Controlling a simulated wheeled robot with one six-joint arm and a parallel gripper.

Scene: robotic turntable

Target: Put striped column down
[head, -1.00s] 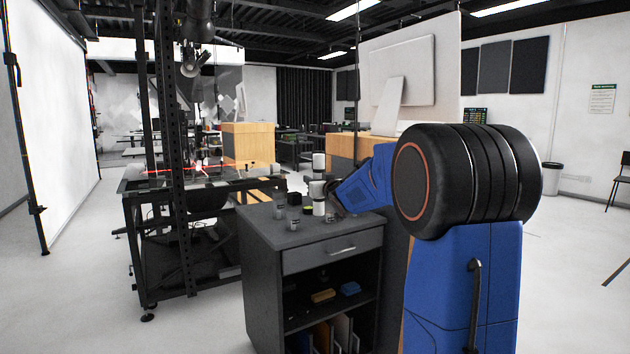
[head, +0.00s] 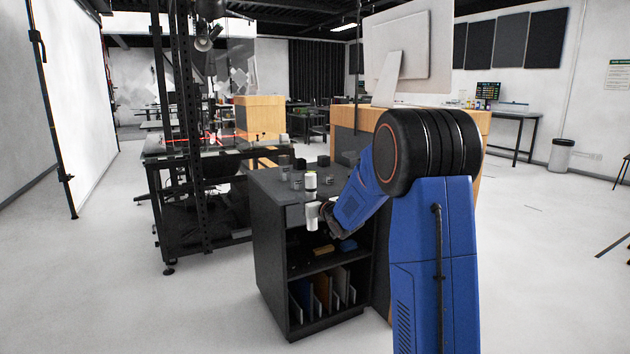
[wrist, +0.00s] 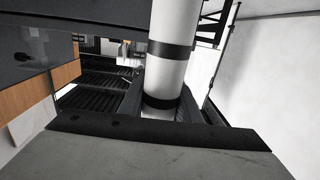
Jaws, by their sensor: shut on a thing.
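The striped column (head: 311,181) is white with dark bands. In the head view it is upright, overlapping the front edge of the dark cabinet's top (head: 268,180). My gripper (head: 325,214) is at its lower white part, on the right side of it. In the wrist view the column (wrist: 172,65) runs down from the top edge between my gripper's fingers (wrist: 163,103), which are shut on it. Its lower end is hidden there by the dark gripper body. I cannot tell whether its base touches anything.
A black frame workbench (head: 165,205) stands to the left. The floor in front (head: 200,310) is clear.

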